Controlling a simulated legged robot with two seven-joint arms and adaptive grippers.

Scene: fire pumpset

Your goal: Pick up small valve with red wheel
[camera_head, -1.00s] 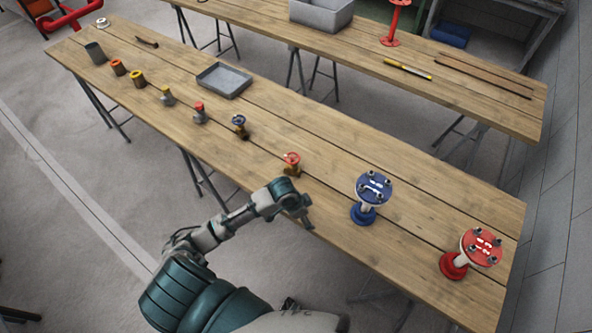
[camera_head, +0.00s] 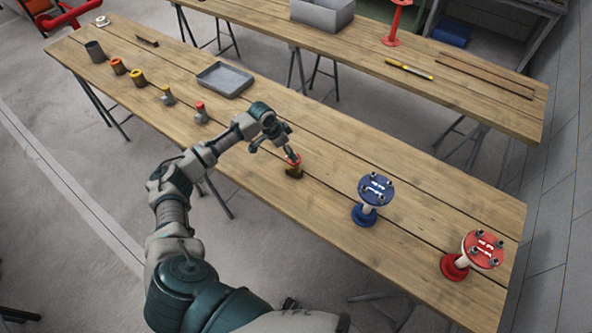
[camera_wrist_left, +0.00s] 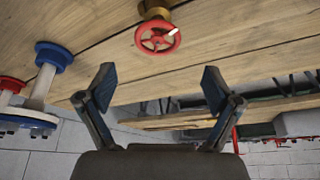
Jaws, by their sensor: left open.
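The small valve with a red wheel (camera_head: 293,171) stands on the near table, its brass body partly covered by my left gripper in the head view. In the left wrist view its red wheel (camera_wrist_left: 158,38) and brass base show at the top centre, beyond my fingertips. My left gripper (camera_head: 279,151) is beside and above the valve in the head view. In the wrist view the left gripper (camera_wrist_left: 159,84) is open, with its two fingers wide apart and nothing between them. Whether a finger touches the wheel is unclear. My right gripper is not in view.
A blue flanged piece (camera_head: 369,198) and a red flanged piece (camera_head: 472,254) stand to the right on the near table (camera_head: 330,140). A grey tray (camera_head: 224,80) and several small fittings lie to the left. Bare wood lies behind the valve.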

